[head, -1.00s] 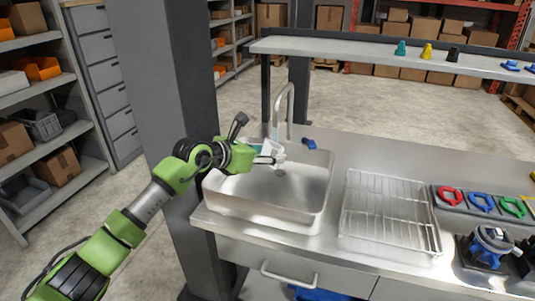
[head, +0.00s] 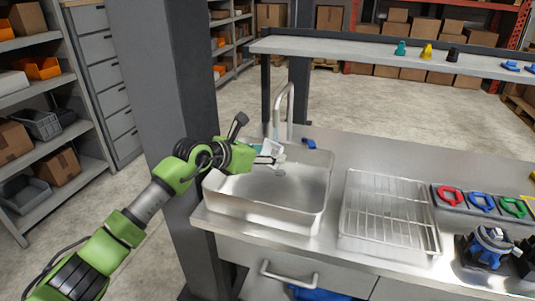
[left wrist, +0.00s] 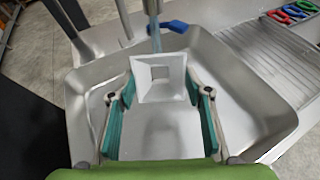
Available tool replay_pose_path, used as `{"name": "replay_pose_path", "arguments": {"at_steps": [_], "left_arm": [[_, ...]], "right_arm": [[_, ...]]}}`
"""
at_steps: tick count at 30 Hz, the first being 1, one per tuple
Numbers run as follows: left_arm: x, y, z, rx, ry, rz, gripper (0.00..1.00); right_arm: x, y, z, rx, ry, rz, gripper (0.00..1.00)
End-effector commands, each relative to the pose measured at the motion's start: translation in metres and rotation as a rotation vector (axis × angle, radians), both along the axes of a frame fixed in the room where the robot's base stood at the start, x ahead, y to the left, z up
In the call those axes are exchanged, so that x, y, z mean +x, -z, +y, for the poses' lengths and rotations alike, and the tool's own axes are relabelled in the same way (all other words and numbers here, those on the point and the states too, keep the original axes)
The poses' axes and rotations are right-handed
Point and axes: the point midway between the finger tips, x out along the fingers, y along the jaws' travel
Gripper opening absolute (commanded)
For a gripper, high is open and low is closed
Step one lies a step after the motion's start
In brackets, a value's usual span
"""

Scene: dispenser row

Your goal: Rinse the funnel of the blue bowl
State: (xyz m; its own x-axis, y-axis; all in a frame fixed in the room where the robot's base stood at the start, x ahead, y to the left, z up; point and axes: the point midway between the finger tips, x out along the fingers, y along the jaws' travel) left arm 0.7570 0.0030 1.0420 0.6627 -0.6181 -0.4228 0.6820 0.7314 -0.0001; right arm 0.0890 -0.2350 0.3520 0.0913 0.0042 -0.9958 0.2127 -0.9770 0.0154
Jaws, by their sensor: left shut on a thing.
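My left gripper (head: 270,158) is shut on a pale, whitish funnel (head: 272,148) over the back of the metal sink (head: 262,217). In the left wrist view the funnel (left wrist: 158,78) has a square outline and a square opening, held between the teal finger pads (left wrist: 160,105). The grey tap (head: 290,103) arches over it; a thin bluish strip below the spout (left wrist: 155,38) looks like running water and meets the funnel's far edge. A blue lever (head: 309,143) sits beside the tap. I cannot pick out a blue bowl for certain. My right gripper is not in view.
A wire drying rack (head: 388,213) lies right of the sink. Beyond it is a holder with red (head: 449,195), blue and green loop-shaped pieces, and a dark device with blue parts (head: 488,246). A raised shelf (head: 400,62) runs behind the counter. A dark pillar (head: 172,100) stands left.

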Motion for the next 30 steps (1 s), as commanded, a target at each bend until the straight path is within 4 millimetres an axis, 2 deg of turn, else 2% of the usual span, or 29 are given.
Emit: {"name": "replay_pose_path", "arguments": {"at_steps": [8, 21, 30], "left_arm": [[-0.004, -0.002, 0.002, 0.001, 0.0, -0.001, 0.31], [-0.046, -0.01, 0.015, 0.001, 0.001, 0.0, 0.31], [-0.074, -0.014, 0.024, 0.0, 0.0, 0.0, 0.31]], "right_arm": [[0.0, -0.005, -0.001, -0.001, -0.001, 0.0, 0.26], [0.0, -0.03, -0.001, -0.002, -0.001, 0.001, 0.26], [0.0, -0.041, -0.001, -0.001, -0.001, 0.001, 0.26]]}}
